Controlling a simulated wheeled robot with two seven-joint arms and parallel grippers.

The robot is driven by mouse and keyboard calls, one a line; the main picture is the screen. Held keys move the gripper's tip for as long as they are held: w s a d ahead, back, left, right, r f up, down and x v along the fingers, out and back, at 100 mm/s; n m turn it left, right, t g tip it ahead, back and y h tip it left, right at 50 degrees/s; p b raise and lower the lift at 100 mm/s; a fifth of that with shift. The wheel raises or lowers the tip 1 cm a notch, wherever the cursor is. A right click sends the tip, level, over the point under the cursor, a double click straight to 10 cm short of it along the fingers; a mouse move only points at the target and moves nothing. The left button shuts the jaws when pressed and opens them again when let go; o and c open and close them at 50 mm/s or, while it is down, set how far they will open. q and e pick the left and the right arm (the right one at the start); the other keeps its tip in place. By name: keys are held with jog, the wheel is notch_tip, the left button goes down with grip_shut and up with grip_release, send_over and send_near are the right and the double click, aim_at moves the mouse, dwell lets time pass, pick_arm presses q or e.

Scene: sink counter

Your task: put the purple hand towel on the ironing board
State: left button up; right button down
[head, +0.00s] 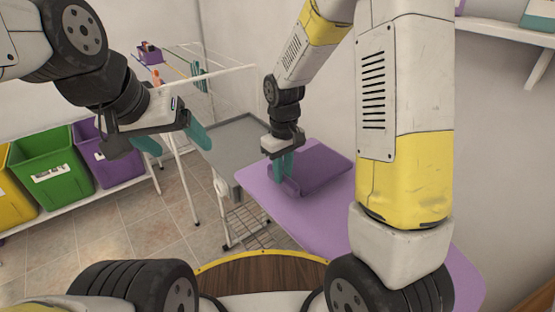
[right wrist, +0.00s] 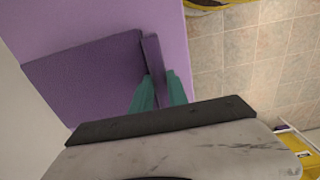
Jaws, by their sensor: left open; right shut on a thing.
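The purple hand towel (head: 318,166) is a dark purple folded cloth lying on the lilac ironing board (head: 262,205) in the head view. My right gripper (head: 284,178) is above the board, pointing down, with its teal fingers shut on the towel's near left edge. The right wrist view shows the towel (right wrist: 90,80) flat on the board (right wrist: 80,28), with a raised strip of it between the fingers (right wrist: 158,92). My left gripper (head: 172,141) is open and empty, in the air to the left of the board.
A grey surface (head: 235,145) adjoins the board at its far left. A white drying rack (head: 185,75) stands behind. Yellow, green (head: 52,172) and purple bins stand on a low shelf at the left. The tiled floor (head: 150,235) between is clear.

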jog(key=w, duration=0.1)
jog(key=w+a, duration=0.1)
jog(key=w, duration=0.3)
jog(key=shift+a+f, duration=0.2)
jog(key=shift+f, duration=0.05)
jog(key=shift+w+f, duration=0.15)
jog(key=shift+f, duration=1.7)
jog(key=c, duration=1.3)
grip_release()
notch_tip(320, 180, up, 12)
jog(key=s+d+r+m+t+y, duration=0.1)
jog(key=s+d+r+m+t, duration=0.2)
jog(key=s+r, duration=0.3)
jog(key=s+d+r+m+t+y, duration=0.1)
jog(key=s+d+r+m+t, duration=0.2)
jog(key=s, duration=1.2)
jog(key=d+r, duration=0.3)
jog(key=r, duration=0.1)
jog(key=shift+s+r, duration=0.2)
